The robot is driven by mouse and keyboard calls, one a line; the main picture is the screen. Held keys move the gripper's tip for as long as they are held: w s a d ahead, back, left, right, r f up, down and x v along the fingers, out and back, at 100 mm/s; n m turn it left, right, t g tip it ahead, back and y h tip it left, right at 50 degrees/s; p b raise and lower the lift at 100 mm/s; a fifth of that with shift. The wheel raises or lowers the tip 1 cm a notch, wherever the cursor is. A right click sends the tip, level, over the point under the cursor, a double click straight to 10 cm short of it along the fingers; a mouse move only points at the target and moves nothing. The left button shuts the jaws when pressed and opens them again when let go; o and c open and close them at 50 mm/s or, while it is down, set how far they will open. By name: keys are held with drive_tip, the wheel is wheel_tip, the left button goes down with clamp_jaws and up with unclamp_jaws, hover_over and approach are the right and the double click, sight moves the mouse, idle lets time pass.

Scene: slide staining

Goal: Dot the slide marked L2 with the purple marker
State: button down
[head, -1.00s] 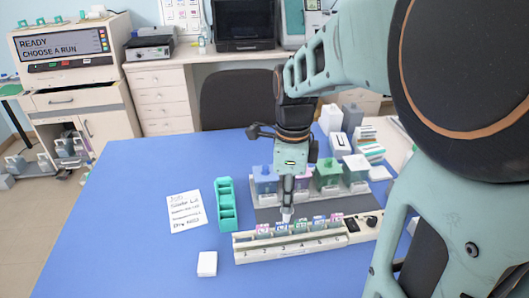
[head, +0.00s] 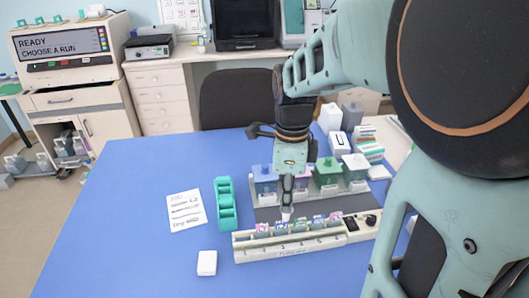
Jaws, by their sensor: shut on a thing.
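My gripper (head: 287,204) points down over the long white slide rack (head: 290,250), left of its middle. It is shut on a small pale thing (head: 286,217), whose lower end is just above or at the row of slides. I cannot make out from its colour whether this is the purple marker. Several slides with coloured labels stand in the rack (head: 318,221), above numbers on its front. The labels are too small to read, so I cannot tell which slide is L2. My gripper partly hides the slides behind it. I cannot tell whether the held thing touches a slide.
Staining jars with blue (head: 265,175), green (head: 327,172) and pale lids stand behind the rack. A green tray (head: 226,222), a written note (head: 186,211) and a white block (head: 207,263) lie left. White boxes stand at the back right.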

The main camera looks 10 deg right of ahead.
drive_tip(key=shift+r, duration=0.1)
wheel_tip(320, 180, up, 6)
drive_tip(key=p, duration=0.5)
idle(0.4)
